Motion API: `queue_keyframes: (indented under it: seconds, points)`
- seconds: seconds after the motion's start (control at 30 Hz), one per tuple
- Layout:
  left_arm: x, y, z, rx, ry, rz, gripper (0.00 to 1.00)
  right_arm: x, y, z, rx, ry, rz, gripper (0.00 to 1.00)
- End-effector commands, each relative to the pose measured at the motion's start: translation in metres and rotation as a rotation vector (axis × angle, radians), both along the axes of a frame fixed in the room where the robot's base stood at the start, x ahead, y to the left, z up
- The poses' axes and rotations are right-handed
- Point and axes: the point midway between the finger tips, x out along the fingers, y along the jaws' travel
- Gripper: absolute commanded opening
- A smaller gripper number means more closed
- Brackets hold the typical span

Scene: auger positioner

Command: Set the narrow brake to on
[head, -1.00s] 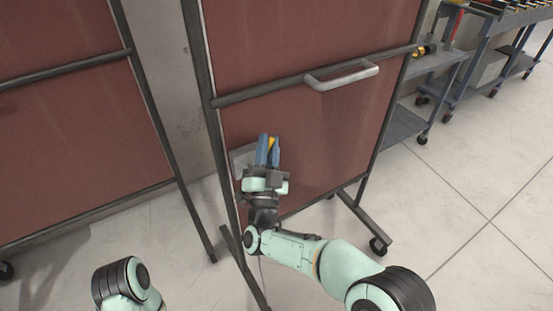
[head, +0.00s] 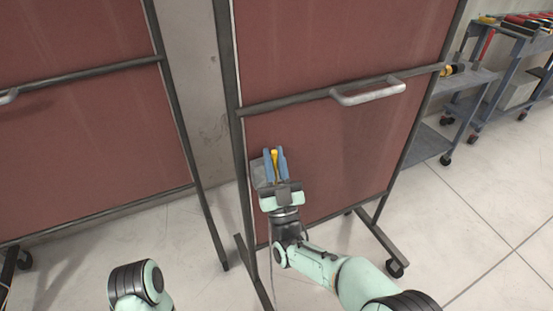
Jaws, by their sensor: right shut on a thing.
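The brake shows as a small yellow lever (head: 275,157) at a grey plate (head: 258,172) low on the left side of a dark red wheeled panel (head: 330,150). My right gripper (head: 274,162) has its two blue fingers shut on the yellow lever, one on each side. The fingers and the gripper body cover most of the lever and part of the plate. I cannot read any on or off mark. My left gripper is out of view; only a link of my left arm shows at the bottom left.
A metal handle (head: 368,91) sticks out from the panel above my right gripper. Another red panel (head: 90,130) stands at the left. Carts with tools (head: 510,40) stand at the back right. The floor at the right is clear.

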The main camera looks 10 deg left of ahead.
Motion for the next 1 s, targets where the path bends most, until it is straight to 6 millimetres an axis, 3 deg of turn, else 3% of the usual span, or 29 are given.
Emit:
queue_keyframes:
  seconds: [0.33, 0.37, 0.4, 0.43, 0.77, 1.0]
  points:
    - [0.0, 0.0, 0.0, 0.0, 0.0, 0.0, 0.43, 0.0, 0.002, 0.003, -0.001, -0.004, 0.004, 0.0]
    - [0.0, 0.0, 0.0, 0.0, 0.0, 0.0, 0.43, 0.0, 0.002, 0.003, -0.001, -0.004, 0.004, 0.22]
    - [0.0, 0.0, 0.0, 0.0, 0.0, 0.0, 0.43, 0.0, 0.002, 0.003, -0.001, -0.004, 0.004, 0.35]
    - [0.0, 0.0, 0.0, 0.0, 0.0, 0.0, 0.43, 0.0, 0.002, 0.003, -0.001, -0.004, 0.004, 0.39]
    - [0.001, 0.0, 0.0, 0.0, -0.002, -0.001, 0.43, -0.002, 0.0, -0.001, -0.001, -0.001, 0.001, 0.39]
    - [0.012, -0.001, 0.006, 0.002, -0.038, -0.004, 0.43, -0.025, -0.011, -0.028, -0.004, 0.004, 0.003, 0.39]
